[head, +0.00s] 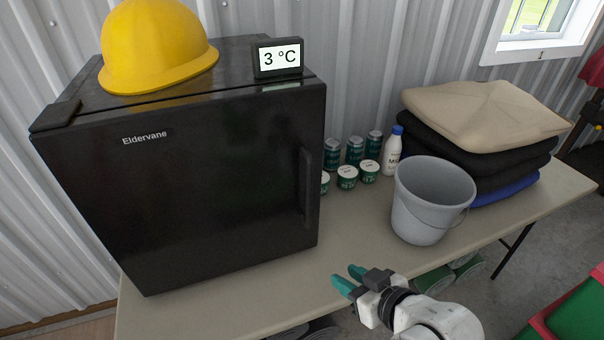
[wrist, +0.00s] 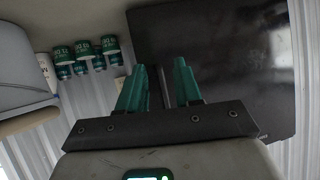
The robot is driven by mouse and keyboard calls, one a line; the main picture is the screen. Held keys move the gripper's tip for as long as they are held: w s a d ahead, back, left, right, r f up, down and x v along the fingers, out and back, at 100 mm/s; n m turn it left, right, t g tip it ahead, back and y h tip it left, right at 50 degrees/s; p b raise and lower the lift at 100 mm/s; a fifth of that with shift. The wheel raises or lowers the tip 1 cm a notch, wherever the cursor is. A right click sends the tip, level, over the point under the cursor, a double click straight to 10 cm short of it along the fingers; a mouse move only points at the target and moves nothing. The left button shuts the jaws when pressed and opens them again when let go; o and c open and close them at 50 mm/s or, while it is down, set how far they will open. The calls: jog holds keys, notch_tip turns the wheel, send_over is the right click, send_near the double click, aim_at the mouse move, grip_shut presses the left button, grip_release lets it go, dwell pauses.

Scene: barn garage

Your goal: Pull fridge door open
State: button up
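The small black fridge (head: 200,190) stands on the left of the table, its door shut. A dark vertical handle (head: 306,185) runs along the right edge of the door. The black door also fills the right of the wrist view (wrist: 225,70). My gripper (head: 348,278) has teal fingers and is in front of the table's front edge, below and to the right of the handle, apart from the fridge.
A yellow hard hat (head: 158,45) and a temperature display (head: 279,58) sit on the fridge. A grey bucket (head: 425,205), a white bottle (head: 392,153), several cans (head: 354,152) and tubs (head: 347,178), and folded cloths (head: 480,115) stand to the right. The table (head: 290,285) before the door is clear.

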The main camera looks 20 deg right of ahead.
aim_at(312, 179)
jog(key=w+r+t, duration=0.3)
jog(key=r, duration=0.4)
jog(key=w+r+t, duration=0.3)
jog(key=w+r, duration=0.1)
jog(key=r, duration=0.3)
jog(key=shift+y, duration=0.4)
jog(key=w+p, duration=0.1)
jog(key=w, duration=0.2)
jog(key=w+a+p, duration=0.1)
jog(key=w, duration=0.2)
jog(key=w+a+p, duration=0.1)
jog(key=w, duration=0.2)
jog(key=shift+w+f, duration=0.3)
jog(key=shift+f, duration=0.05)
grip_shut()
